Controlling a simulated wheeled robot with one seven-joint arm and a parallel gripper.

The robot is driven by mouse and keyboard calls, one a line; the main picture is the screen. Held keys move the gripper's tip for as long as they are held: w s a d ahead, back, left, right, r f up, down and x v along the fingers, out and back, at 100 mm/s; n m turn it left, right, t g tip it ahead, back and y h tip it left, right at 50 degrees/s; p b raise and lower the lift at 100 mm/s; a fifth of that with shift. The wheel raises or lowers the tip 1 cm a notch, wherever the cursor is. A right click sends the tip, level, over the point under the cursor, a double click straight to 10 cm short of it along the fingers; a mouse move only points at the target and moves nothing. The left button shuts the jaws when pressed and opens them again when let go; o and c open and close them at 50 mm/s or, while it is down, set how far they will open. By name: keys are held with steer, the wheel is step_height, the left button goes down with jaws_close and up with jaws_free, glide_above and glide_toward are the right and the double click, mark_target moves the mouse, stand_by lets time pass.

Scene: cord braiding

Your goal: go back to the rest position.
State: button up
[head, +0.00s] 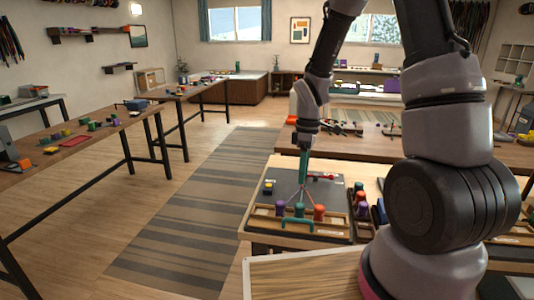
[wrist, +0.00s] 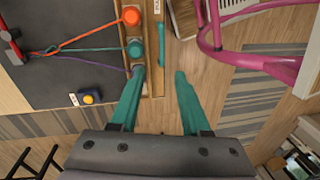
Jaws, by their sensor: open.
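My gripper (head: 303,186) hangs over the dark braiding board (head: 285,187) in the head view. In the wrist view its two teal fingers (wrist: 160,74) stand apart with nothing between them. A red bobbin (head: 319,212), a teal bobbin (head: 298,210) and a purple bobbin (head: 280,208) stand in a row on the wooden rack at the board's front. The orange-red bobbin (wrist: 131,17) and teal bobbin (wrist: 135,49) show in the wrist view; the left fingertip largely hides the purple one. Cords (wrist: 85,46) run from them to a red clamp (wrist: 13,46).
A dark blue box with a yellow button (wrist: 88,98) sits on the board. A teal handle (head: 298,223) is at the board's front edge. More bobbins (head: 361,208) stand right of the board. Side tables (head: 85,143) line the left, with a striped rug (head: 185,235) and clear floor between.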

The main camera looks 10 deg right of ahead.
steer(key=s+d+r+m+t, duration=0.15)
steer(key=r+m, duration=0.25)
steer(key=r, duration=0.5)
steer(key=s+d+r+m+t, duration=0.1)
steer(key=d+r+m+t, duration=0.2)
steer(key=r, duration=0.6)
steer(key=s+d+r+m+t+y, duration=0.1)
steer(key=s+r+m+t, duration=0.3)
steer(key=s+r+m, duration=0.6)
step_height(320, 180, up, 2)
steer(key=shift+s+d, duration=0.25)
